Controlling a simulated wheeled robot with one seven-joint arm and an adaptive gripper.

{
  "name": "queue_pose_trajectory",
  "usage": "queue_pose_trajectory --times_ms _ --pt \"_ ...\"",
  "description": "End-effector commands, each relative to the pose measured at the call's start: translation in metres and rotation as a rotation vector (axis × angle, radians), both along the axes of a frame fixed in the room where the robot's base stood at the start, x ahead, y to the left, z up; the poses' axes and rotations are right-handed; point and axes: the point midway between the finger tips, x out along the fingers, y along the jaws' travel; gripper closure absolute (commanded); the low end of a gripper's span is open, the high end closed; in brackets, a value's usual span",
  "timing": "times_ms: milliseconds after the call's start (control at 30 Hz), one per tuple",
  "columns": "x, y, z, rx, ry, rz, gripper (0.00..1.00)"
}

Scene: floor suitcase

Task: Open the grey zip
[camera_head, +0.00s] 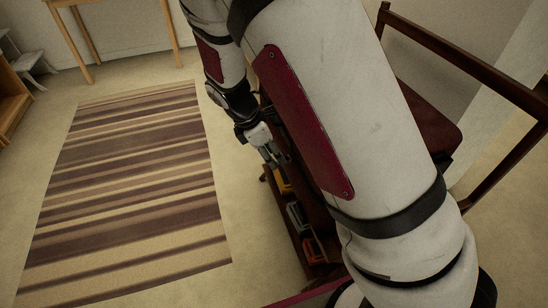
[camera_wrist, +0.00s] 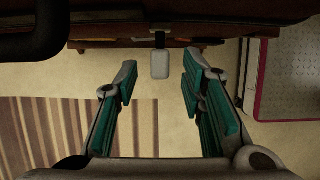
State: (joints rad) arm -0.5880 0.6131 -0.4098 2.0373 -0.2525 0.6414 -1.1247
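A small light grey tab (camera_wrist: 160,64), which looks like the grey zip's pull, hangs from a dark edge near the top middle of the wrist view. My gripper (camera_wrist: 159,72) is open, with one teal-padded finger on each side of the tab and a gap to both. Whether the tab is level with the fingertips or beyond them I cannot tell. In the head view my gripper (camera_head: 271,153) is small, beside a dark brown piece with coloured items. I cannot make out the tab there, and my arm covers much of that area.
Yellow (camera_head: 283,181) and orange (camera_head: 314,251) items sit along the dark brown piece. A dark wooden chair with a red seat (camera_head: 424,118) stands at the right. A striped rug (camera_head: 135,190) lies on open floor at the left, with a wooden table (camera_head: 128,4) behind it.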

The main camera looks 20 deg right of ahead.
Motion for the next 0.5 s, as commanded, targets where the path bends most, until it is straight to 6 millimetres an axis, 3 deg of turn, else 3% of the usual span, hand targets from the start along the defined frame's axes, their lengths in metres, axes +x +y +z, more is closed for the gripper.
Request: queue_pose_trajectory --times_ms 133,467,500 --pt "0.0001 -0.0043 -0.0107 0.000 0.000 0.000 0.63" --pt "0.0000 -0.0054 -0.0122 0.000 0.000 0.000 0.63" --pt "0.0000 -0.0054 -0.0122 0.000 0.000 0.000 0.72"
